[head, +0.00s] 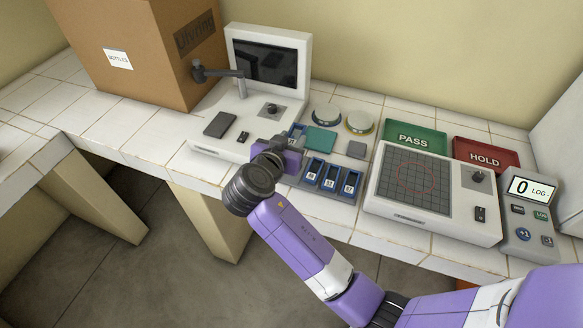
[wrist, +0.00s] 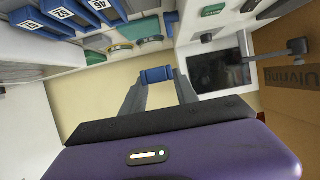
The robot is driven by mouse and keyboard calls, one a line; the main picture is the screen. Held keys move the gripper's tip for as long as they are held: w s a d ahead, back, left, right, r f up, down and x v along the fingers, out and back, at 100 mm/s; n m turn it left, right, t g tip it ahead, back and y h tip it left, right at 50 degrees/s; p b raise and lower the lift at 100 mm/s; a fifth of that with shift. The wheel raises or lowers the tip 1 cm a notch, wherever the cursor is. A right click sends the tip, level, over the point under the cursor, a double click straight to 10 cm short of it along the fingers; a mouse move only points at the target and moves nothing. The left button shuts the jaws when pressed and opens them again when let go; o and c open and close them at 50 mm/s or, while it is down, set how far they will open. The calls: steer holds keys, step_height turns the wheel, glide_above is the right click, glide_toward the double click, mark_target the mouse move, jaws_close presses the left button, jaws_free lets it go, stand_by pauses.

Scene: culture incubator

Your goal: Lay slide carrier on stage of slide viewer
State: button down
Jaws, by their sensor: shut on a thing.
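My gripper (wrist: 158,80) is shut on a blue slide carrier (wrist: 157,75), held between the fingertips in the wrist view. In the head view the held carrier (head: 297,130) shows just beyond my gripper (head: 290,141), partly hidden by it. The slide viewer (head: 206,146) is a white unit with a dark screen (head: 263,62) and a grey overhanging arm. A flat dark plate (head: 219,124), apparently its stage, lies bare on its left part. The gripper is right of this plate, near the viewer's right edge.
A rack (head: 313,187) with several blue carriers stands right of my gripper. Beyond are a teal box (head: 320,140) and two round dishes. A gridded unit (head: 413,181), PASS tray (head: 412,136) and HOLD tray (head: 486,154) are further right. A cardboard box (head: 143,50) stands left.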

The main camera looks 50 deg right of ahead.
step_height(320, 180, down, 12)
steer(key=shift+f+p, duration=0.1)
steer(key=shift+p, duration=0.3)
steer(key=shift+f+b, duration=0.2)
steer(key=shift+b, duration=0.1)
steer(key=c, duration=0.9)
jaws_free()
steer(key=shift+r, duration=0.1)
steer(key=shift+p, duration=0.45)
